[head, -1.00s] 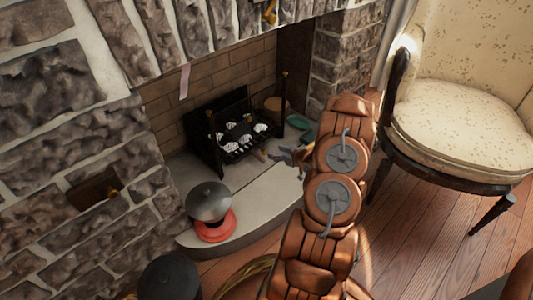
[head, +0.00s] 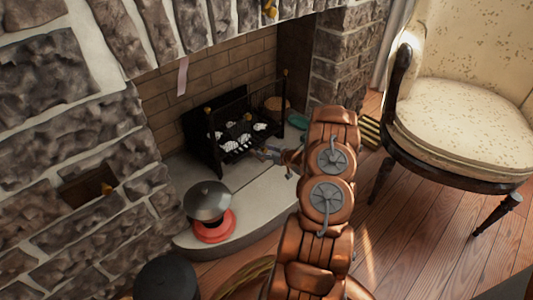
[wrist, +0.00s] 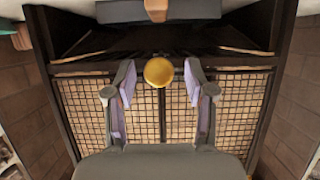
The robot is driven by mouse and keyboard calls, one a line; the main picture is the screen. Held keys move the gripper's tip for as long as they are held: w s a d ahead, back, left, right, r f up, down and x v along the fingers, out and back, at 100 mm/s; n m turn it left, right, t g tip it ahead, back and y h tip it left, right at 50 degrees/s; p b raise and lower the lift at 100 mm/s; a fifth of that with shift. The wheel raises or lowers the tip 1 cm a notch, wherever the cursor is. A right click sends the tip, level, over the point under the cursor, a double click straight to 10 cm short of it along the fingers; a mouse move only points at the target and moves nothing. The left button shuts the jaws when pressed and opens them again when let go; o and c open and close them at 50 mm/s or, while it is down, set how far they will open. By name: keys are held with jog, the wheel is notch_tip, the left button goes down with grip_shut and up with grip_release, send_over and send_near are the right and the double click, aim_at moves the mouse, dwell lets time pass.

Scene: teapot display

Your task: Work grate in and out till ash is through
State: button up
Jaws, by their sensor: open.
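The black fire grate (head: 216,150) stands in the fireplace, with white ash lumps (head: 231,146) on it. My gripper (head: 262,153) is in front of its lower front edge. In the wrist view my gripper (wrist: 160,88) is open, with purple-padded fingers pointing toward a wire mesh (wrist: 160,115) in a dark frame. A round brass-coloured knob (wrist: 159,72) shows between the fingers, near their tips. I see a gap on each side of it. I cannot tell how deep it sits between them. No ash shows clearly in the wrist view.
A dark-lidded pot on a red base (head: 208,203) stands on the pale hearth (head: 255,205), left of my arm. A cream armchair (head: 465,130) stands to the right.

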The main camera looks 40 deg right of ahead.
jog(key=shift+c, duration=0.2)
grip_shut()
dwell(0.3)
